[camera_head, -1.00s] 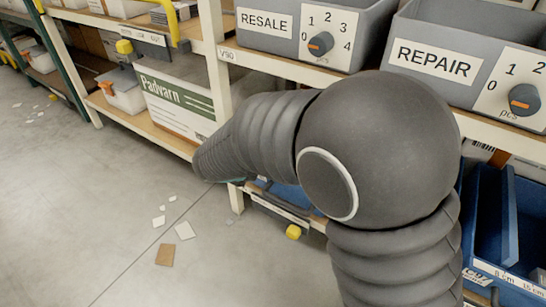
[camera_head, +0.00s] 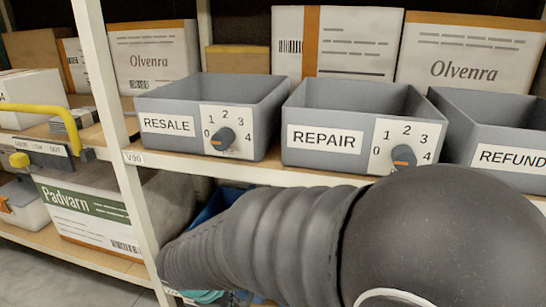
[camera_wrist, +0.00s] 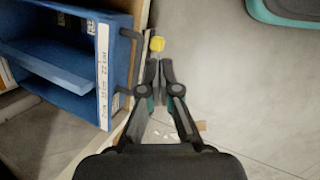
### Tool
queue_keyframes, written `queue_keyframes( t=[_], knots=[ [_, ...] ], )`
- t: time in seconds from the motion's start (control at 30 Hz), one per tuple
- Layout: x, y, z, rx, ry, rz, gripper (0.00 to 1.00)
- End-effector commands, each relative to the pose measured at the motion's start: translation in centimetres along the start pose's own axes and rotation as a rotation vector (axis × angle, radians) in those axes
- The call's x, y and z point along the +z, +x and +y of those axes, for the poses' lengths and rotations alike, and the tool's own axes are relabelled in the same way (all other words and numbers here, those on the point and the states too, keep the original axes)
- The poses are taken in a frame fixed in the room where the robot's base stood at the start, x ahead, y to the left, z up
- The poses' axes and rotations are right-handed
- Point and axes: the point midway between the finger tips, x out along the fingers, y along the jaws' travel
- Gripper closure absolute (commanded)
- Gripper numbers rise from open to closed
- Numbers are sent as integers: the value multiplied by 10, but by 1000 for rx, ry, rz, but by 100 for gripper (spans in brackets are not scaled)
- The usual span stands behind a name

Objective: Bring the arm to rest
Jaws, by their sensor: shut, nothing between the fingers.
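My gripper (camera_wrist: 160,70) shows in the wrist view with its two dark fingers brought together and nothing between the tips. It is above the grey floor, beside a blue bin (camera_wrist: 75,60) on a rack. In the head view my dark grey, ribbed arm (camera_head: 275,235) stretches across the lower right, in front of the rack. It hides part of the lower shelf. The gripper itself does not show in the head view.
Grey RESALE (camera_head: 170,125), REPAIR (camera_head: 325,138) and REFUND (camera_head: 508,158) bins stand on the rack shelf, above my arm in the picture. A Padvarn box (camera_head: 90,225) sits lower left. A teal-edged dark object (camera_wrist: 285,10) is at the wrist view's top right.

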Motion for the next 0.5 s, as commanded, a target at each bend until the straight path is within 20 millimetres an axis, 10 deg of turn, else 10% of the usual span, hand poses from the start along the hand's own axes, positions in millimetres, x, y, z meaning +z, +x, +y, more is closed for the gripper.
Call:
queue_keyframes(
  t=[0.5],
  knots=[
    [159,-59,-34,-232,1043,167,100]
  ],
)
